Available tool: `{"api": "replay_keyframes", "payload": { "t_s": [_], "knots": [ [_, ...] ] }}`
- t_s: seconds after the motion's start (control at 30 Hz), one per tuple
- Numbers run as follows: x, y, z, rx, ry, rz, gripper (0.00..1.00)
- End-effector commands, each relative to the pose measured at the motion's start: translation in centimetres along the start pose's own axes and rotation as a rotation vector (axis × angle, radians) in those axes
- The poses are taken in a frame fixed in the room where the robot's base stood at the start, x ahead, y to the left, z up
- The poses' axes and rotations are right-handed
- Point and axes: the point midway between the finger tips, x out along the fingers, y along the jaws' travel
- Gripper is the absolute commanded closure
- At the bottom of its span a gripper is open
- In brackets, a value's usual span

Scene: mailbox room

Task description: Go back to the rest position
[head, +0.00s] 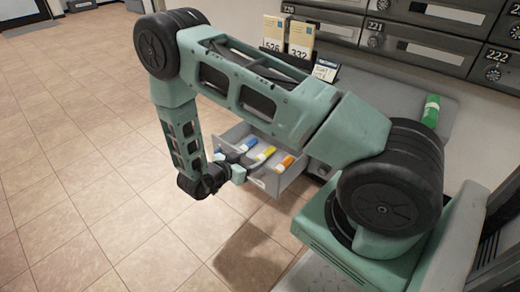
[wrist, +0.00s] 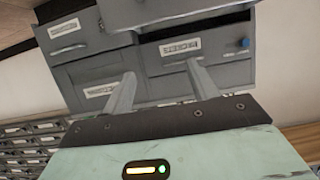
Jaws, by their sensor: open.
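My gripper (head: 250,163) is at the end of my folded-down green arm, low in front of the open grey drawer (head: 285,180) in the head view. In the wrist view my gripper (wrist: 162,88) has its two fingers spread wide apart with nothing between them. Beyond the fingers stands a grey drawer cabinet (wrist: 95,72) with white labels, seen tilted. The head view does not clearly show whether the fingertips touch the drawer.
The drawer holds blue, yellow and orange items (head: 265,153). Numbered cards (head: 300,38) stand on the grey counter, with a green item (head: 431,110) at its right. Grey mailboxes (head: 430,45) line the wall. The tiled floor (head: 80,150) at left is clear.

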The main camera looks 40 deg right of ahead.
Motion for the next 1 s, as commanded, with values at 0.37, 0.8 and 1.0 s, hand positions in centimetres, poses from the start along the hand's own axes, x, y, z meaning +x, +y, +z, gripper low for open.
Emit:
{"api": "replay_keyframes", "payload": {
  "t_s": [0.37,0.8,1.0],
  "knots": [
    [-4.8,0.0,-0.1,0.001,0.000,0.000,0.41],
    [-8.8,-4.1,-0.8,0.000,-0.202,-0.173,0.41],
    [-20.7,-9.3,-3.3,-0.125,-0.600,-0.578,0.41]
  ]
}}
